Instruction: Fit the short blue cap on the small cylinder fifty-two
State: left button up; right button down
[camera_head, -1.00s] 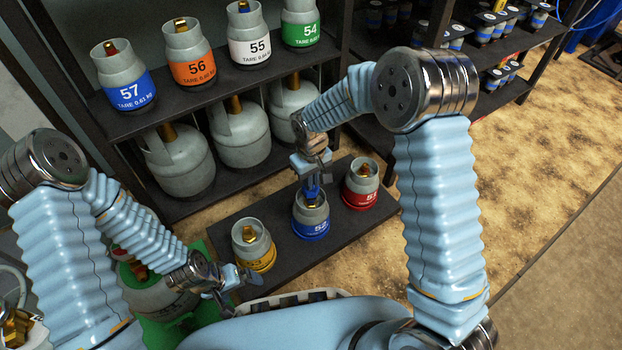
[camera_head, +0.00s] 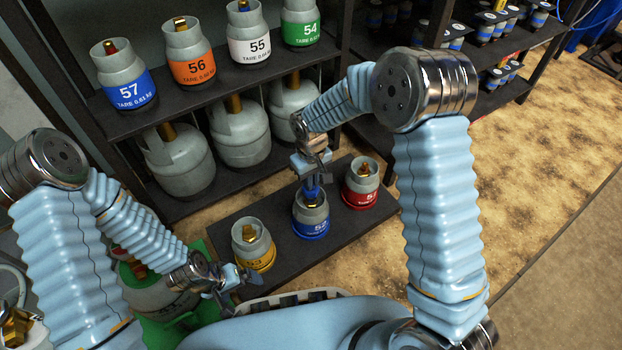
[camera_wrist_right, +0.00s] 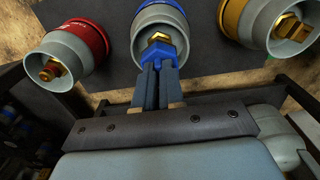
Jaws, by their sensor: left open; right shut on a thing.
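The small cylinder fifty-two (camera_head: 312,218), grey with a blue band, stands upright on the dark low shelf between the red and yellow cylinders. Its brass valve (camera_wrist_right: 157,38) shows in the right wrist view. My right gripper (camera_head: 314,176) is directly above it, shut on the short blue cap (camera_head: 312,188). In the right wrist view the cap (camera_wrist_right: 158,54) is between the fingertips, inside the cylinder's collar at the valve. I cannot tell whether it is seated. My left gripper (camera_head: 236,285) is open and empty, near the front of the yellow cylinder.
The red cylinder (camera_head: 361,190) stands right of fifty-two, and the yellow cylinder (camera_head: 254,250) stands left. A rack behind holds cylinders 54 to 57, with larger grey cylinders (camera_head: 180,165) below. A green-marked cylinder (camera_head: 165,298) is near my left arm. Sandy floor (camera_head: 520,150) is clear at right.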

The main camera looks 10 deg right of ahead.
pick_arm(q)
jog(key=shift+f+b, duration=1.05)
pick_arm(e)
jog(key=shift+f, duration=1.55)
jog(key=c, duration=1.2)
grip_release()
jog(key=shift+o, duration=0.2)
notch_tip(320, 180, up, 14)
jog(key=p, duration=0.4)
jog(key=s+f+m+y, duration=0.2)
jog(key=s+f, duration=0.4)
jog(key=f, duration=0.8)
jog(key=s+d+f+m+y, duration=0.1)
jog(key=s+f+m, duration=0.1)
jog(key=s+f, duration=0.4)
jog(key=s+d+f+m+y, duration=0.15)
jog(key=s+f, duration=0.25)
jog(key=s, duration=0.5)
pick_arm(q)
notch_tip(320, 180, up, 16)
jog(key=p, duration=1.2)
jog(key=shift+s+d+r+p, duration=0.15)
jog(key=shift+s+d+p, duration=0.1)
jog(key=shift+d+p, duration=0.1)
pick_arm(e)
notch_tip(320, 180, up, 13)
jog(key=a, duration=0.1)
jog(key=shift+w+a+r+m+t, duration=0.2)
jog(key=shift+m+t, duration=0.15)
jog(key=shift+t, duration=0.05)
